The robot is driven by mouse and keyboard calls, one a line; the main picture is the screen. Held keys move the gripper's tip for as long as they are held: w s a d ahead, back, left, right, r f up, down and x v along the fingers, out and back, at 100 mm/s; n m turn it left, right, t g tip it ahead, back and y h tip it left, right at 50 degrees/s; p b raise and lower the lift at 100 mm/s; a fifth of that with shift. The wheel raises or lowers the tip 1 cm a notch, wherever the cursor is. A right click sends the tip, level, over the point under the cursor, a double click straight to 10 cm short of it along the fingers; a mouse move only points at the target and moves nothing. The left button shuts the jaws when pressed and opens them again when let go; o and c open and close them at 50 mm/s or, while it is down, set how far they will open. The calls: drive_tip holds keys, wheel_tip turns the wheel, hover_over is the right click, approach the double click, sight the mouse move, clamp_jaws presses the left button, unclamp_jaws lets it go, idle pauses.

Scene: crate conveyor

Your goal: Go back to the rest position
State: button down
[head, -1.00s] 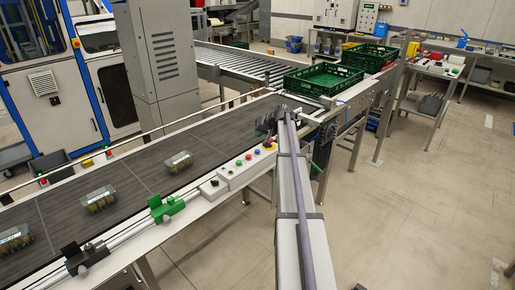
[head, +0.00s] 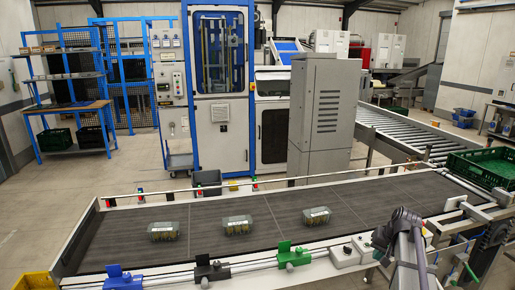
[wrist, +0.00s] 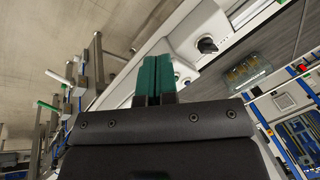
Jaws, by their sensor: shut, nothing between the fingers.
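My gripper (wrist: 154,78) shows in the wrist view as two teal fingers, pressed together with nothing between them. They point up the picture over the pale conveyor side, close to a black knob (wrist: 207,45). In the head view my folded wrist (head: 398,228) is a dark shape at the lower right, above the conveyor's front edge. The fingers cannot be made out there.
Three clear punnets (head: 163,230), (head: 238,225), (head: 318,217) sit apart on the dark conveyor belt (head: 280,205). A control box (head: 349,252) and coloured clamps (head: 293,254) line its front edge. A green crate (head: 478,170) stands at the right. A grey cabinet (head: 325,115) stands behind.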

drive_tip(key=s+a+n+g, duration=0.1)
drive_tip(key=s+a, duration=0.4)
drive_tip(key=a, duration=0.4)
drive_tip(key=s+a+n+g+h, duration=0.1)
drive_tip(key=s+a+n, duration=0.1)
drive_tip(key=s+a, duration=0.4)
drive_tip(key=s+a+n+g+h, duration=0.1)
drive_tip(key=s+a, duration=0.5)
drive_tip(key=a, duration=0.7)
drive_tip(key=shift+f+n, duration=0.45)
drive_tip(key=shift+n, duration=0.25)
drive_tip(key=shift+s, duration=0.1)
